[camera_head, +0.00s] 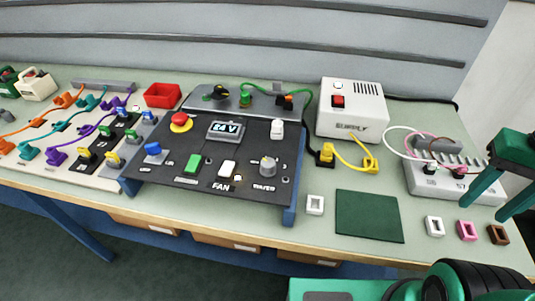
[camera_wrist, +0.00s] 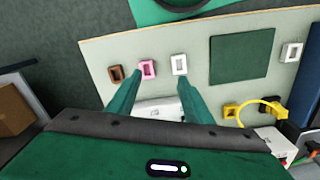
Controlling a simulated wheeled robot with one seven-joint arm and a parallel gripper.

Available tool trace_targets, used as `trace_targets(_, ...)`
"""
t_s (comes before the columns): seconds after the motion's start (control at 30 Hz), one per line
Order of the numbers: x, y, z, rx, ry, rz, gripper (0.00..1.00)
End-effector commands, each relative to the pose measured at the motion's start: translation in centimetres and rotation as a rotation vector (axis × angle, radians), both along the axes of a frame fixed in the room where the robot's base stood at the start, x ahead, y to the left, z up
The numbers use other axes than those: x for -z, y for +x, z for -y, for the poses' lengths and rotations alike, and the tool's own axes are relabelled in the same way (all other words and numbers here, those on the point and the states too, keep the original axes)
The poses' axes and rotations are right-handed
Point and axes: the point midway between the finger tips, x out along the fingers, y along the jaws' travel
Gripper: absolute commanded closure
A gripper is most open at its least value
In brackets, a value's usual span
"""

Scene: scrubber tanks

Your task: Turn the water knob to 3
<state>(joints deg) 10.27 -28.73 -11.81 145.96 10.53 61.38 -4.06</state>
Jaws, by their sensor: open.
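The water knob (camera_head: 267,166) is a round grey dial on the right part of the black sloped panel (camera_head: 210,184), just above the printed WATER label. The digits around it are too small to read, so its setting cannot be told. My gripper (camera_head: 487,204) is at the far right in the head view, well apart from the knob. Its green fingers are spread and empty. In the wrist view my gripper (camera_wrist: 155,97) points over the table edge near the small frames. The knob is not visible in the wrist view.
A white SUPPLY box (camera_head: 350,110) with yellow cables stands right of the panel. A green mat (camera_head: 369,216) lies in front of it. White, pink and brown small frames (camera_head: 467,231) lie near the right edge. A red button (camera_head: 181,120) and FAN switch (camera_head: 227,169) share the panel.

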Motion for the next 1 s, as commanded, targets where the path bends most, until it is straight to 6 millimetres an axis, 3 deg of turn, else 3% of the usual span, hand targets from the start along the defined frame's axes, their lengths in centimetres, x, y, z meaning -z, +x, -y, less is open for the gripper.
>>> trace_targets(0.17,-2.0,5.1,-3.3,-0.392,-0.010,-0.002,0.54)
trace_targets(0.27,-3.3,8.2,-6.6,-0.678,-0.014,-0.002,0.54)
trace_targets(0.4,-5.0,11.8,-12.5,-1.082,-0.020,0.000,0.54)
trace_targets(0.53,-6.4,13.8,-19.0,-1.459,-0.022,0.002,0.54)
trace_targets(0.67,-7.6,14.4,-26.2,-1.835,-0.020,0.002,0.54)
trace_targets(0.8,-8.6,13.5,-33.5,-2.204,-0.015,0.004,0.54)
trace_targets(0.9,-9.1,12.4,-37.7,-2.412,-0.012,0.005,0.54)
trace_targets(1.0,-9.4,11.3,-40.5,-2.558,-0.009,0.008,0.54)
